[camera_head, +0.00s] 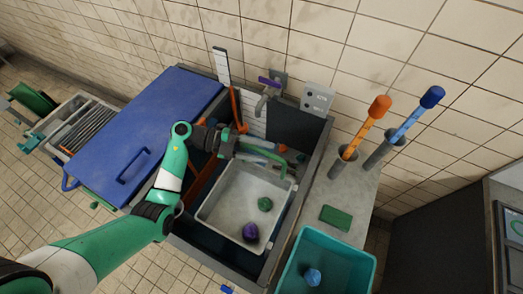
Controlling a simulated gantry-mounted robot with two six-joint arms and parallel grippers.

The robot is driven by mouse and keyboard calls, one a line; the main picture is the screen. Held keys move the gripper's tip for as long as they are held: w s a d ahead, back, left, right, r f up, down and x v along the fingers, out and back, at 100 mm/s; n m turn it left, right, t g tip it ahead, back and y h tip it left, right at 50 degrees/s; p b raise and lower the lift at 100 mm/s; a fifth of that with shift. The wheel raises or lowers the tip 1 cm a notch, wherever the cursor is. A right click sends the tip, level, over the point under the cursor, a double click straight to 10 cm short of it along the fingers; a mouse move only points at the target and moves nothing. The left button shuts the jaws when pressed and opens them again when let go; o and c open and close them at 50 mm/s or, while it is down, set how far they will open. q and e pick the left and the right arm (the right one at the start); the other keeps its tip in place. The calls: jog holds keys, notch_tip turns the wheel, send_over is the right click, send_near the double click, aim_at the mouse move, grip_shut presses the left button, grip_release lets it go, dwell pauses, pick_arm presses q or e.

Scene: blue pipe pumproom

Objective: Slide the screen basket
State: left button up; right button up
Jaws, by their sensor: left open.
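The screen basket (232,199) looks like a pale grey, shallow tray inside a dark rectangular pit. A green lump (265,204) and a purple lump (250,232) lie in it. A green curved bar (266,157) spans the far side of the basket; I cannot tell if it is the basket's handle. My left gripper (238,146) is open at the left end of this bar, over the far edge of the basket. I cannot tell whether it touches the bar. My right gripper is not in view.
A blue lid (150,125) covers the left part of the pit. A teal bin (325,262) with a blue lump stands at the lower right. Orange and blue-topped rods (366,125) (412,115) stand in holders on the grey ledge (345,190). A tiled wall rises behind.

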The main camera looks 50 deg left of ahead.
pick_arm(q)
grip_shut()
dwell(1.4)
